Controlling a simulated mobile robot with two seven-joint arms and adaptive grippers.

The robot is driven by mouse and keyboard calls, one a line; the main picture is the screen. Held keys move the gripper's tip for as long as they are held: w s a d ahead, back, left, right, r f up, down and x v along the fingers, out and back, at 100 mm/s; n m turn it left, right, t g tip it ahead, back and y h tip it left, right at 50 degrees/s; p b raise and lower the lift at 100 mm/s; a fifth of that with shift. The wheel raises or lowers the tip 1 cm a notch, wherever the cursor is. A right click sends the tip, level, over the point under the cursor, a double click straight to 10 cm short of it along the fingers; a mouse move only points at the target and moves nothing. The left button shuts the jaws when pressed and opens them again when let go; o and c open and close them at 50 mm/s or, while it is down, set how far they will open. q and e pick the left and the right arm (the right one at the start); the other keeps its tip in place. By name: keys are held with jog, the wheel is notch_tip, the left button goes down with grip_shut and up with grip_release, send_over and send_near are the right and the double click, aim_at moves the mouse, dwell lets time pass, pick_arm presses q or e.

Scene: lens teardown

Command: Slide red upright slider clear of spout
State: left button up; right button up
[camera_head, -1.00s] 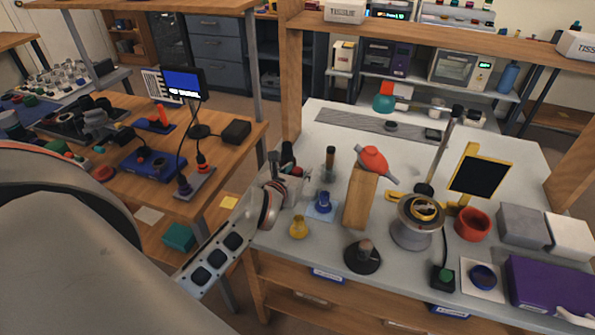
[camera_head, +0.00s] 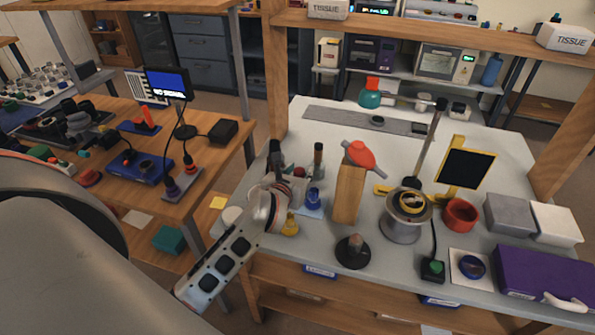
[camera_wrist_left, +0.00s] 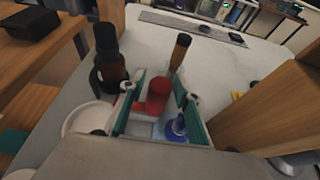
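A red upright piece (camera_wrist_left: 156,95) stands between the fingers of my left gripper (camera_wrist_left: 160,108) in the left wrist view. The teal-lined fingers are apart, one on each side of it, with a gap showing; I see no clear contact. In the head view my left gripper (camera_head: 283,190) is low over the left edge of the white table and hides most of what is there. A blue piece (camera_wrist_left: 177,128) is close to the right finger. I cannot make out which part is the spout. My right gripper does not show.
A dark bottle (camera_wrist_left: 108,62) stands left of the fingers and a brown-topped stick (camera_wrist_left: 181,48) beyond them. The table's back (camera_head: 330,140) has free room.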

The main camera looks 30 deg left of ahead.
pick_arm(q)
jog(key=shift+s, duration=0.1)
jog(key=v, duration=1.2)
dwell(0.5)
